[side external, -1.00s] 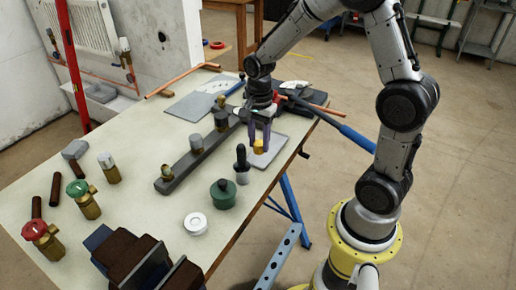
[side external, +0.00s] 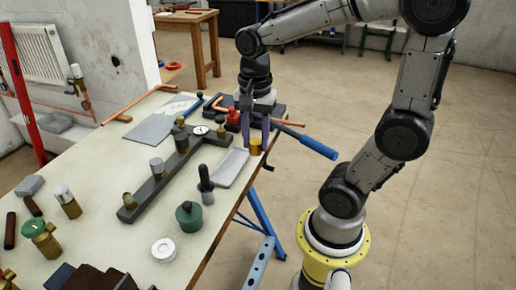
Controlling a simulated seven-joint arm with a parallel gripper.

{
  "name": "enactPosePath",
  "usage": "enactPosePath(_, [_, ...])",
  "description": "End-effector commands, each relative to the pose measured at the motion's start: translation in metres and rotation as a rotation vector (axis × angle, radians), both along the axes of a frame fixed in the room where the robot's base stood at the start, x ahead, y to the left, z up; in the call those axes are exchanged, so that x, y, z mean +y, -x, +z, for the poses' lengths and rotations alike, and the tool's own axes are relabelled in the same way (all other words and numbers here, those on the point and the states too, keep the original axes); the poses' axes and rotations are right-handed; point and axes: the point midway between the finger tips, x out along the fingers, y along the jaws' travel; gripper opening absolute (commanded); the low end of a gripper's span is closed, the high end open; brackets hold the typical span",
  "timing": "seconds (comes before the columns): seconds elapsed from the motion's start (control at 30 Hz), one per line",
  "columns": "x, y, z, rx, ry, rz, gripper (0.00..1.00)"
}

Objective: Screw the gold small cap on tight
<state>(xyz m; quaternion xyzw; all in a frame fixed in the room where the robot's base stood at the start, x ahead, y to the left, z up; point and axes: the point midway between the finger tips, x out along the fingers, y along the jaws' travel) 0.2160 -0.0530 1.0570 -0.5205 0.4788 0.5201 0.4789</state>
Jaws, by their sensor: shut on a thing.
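The gold cap (side external: 255,146) is a short gold cylinder. My gripper (side external: 256,138) is shut on it, with its purple-grey fingers pointing down. The cap is near the table's right edge, just beyond the far end of a pale tray-like plate (side external: 231,168); its exact height above the table cannot be told. Which fitting matches the gold cap cannot be told from this view.
A black-handled tool (side external: 206,185), a green round container (side external: 189,217) and a white ring (side external: 164,250) stand in front of the bar. A blue-handled tool (side external: 319,147) sticks out past the table edge. A copper pipe (side external: 125,112) lies at the back left.

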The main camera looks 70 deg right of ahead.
Motion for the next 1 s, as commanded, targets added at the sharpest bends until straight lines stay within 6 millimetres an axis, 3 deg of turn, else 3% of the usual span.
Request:
enactPosePath(0.27, [0.006, -0.098, 0.04, 0.002, -0.001, 0.202, 0.0])
enactPosePath(0.47, [0.034, -0.173, 0.047, 0.004, 0.0, 0.369, 0.0])
enactPosePath(0.73, [0.103, -0.257, 0.023, 0.006, 0.0, 0.577, 0.0])
enactPosePath(0.87, [0.136, -0.278, 0.001, 0.004, 0.001, 0.64, 0.0])
enactPosePath(1.0, [0.157, -0.281, -0.02, 0.005, 0.001, 0.681, 0.0])
